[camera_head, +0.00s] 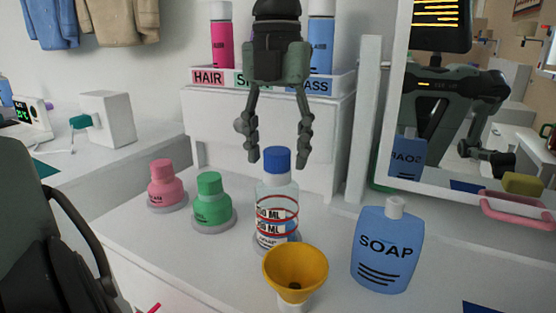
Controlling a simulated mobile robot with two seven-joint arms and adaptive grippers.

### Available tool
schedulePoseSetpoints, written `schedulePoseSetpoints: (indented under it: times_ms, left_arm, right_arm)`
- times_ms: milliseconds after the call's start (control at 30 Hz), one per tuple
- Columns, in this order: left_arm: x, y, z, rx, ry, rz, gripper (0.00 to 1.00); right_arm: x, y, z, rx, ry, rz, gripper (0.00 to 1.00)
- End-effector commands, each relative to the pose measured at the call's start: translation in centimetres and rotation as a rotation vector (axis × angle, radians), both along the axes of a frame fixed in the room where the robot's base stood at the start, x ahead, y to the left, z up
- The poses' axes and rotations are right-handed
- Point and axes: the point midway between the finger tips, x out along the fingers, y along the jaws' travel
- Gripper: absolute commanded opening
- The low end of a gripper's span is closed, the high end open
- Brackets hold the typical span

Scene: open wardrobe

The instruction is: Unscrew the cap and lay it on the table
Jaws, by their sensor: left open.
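A clear bottle (277,198) with red rings and volume marks stands upright on the white table (135,235). A blue cap (278,163) sits on its top. My left gripper (278,150) points down from above, open and empty. Its fingertips appear on either side of the cap's upper part, with gaps visible on both sides. I cannot tell whether the fingers are level in depth with the cap. The bottle's lower front is partly hidden by a yellow funnel (296,268). My right gripper does not show directly.
A pink bottle (164,185) and a green bottle (211,203) stand left of the clear bottle. A blue soap bottle (385,250) stands to the right. Behind are a labelled rack (209,78) with bottles and a mirror (400,60). Bare table lies at front left.

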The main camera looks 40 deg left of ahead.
Motion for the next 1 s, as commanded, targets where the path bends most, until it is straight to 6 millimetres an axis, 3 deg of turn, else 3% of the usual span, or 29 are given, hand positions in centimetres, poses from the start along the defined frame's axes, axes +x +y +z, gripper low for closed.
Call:
schedulePoseSetpoints:
  times_ms: [167, 233, 700, 1000]
  left_arm:
    - [0.0, 0.0, 0.1, -0.002, 0.001, -0.131, 0.55]
    - [0.0, 0.0, 0.1, -0.002, 0.002, -0.185, 0.55]
    - [0.0, 0.0, 0.1, -0.002, 0.000, -0.552, 0.55]
    - [0.0, 0.0, 0.0, -0.001, 0.000, -0.688, 0.55]
  right_arm:
    - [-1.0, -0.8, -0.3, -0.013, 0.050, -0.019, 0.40]
    - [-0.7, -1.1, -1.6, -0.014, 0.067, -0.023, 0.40]
    - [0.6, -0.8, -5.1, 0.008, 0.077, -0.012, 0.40]
    - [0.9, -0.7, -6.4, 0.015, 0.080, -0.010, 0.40]
